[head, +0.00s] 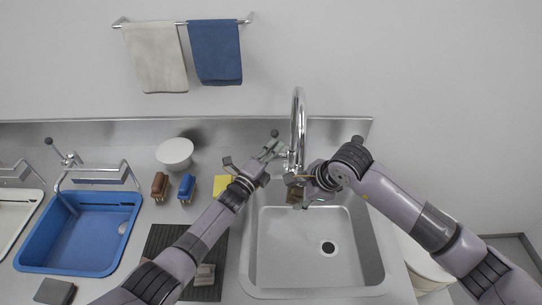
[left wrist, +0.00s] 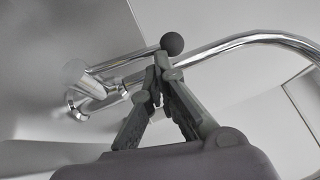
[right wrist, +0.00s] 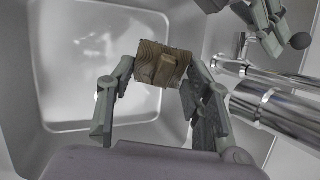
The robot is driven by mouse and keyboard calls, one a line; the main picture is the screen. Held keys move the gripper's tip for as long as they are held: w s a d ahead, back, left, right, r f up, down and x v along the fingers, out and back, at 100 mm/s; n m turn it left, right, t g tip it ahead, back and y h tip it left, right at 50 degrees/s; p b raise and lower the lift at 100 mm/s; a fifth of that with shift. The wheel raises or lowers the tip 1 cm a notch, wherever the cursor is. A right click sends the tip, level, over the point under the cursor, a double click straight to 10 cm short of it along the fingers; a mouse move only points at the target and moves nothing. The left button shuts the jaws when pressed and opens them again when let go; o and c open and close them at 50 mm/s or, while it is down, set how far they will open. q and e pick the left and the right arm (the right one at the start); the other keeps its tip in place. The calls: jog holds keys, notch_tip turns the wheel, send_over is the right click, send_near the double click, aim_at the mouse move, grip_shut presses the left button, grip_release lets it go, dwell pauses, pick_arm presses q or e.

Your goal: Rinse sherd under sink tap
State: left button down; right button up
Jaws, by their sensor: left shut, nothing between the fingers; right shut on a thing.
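The brown, ridged sherd (right wrist: 160,62) is held between the fingertips of my right gripper (right wrist: 158,78) in the right wrist view. In the head view the sherd (head: 294,195) shows over the back of the steel sink (head: 262,283), close to the tap (head: 298,115). My right gripper (head: 298,190) is shut on it. My left gripper (head: 272,150) is shut and empty, left of the tap. In the left wrist view its closed fingertips (left wrist: 158,76) are just below the dark ball (left wrist: 172,43) of the tap lever; I cannot tell if they touch. I see no water stream.
A blue basin (head: 28,248) stands at the left. Brown (head: 159,185) and blue (head: 186,186) brushes, a white bowl (head: 174,152) and a yellow sponge (head: 222,184) lie left of the sink. A dark ribbed mat (head: 160,240) lies beneath my left arm.

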pick_arm(q)
jog(key=r+v, duration=0.1)
jog(key=v, duration=0.8)
jog(key=s+d+r+m+g+y, duration=0.1)
jog(key=s+r+m+g+y, duration=0.35)
jog(key=m+y, duration=0.55)
jog(key=w+d+f+m, duration=0.1)
jog(key=w+f, duration=0.1)
jog(key=w, duration=0.4)
jog(key=w+d+f+m+h, duration=0.1)
jog(key=w+f, duration=0.1)
jog(key=w, duration=0.3)
jog(key=shift+w+d+t+h, duration=0.3)
jog(key=shift+w+d+t, duration=0.05)
jog(key=shift+w+d, duration=0.05)
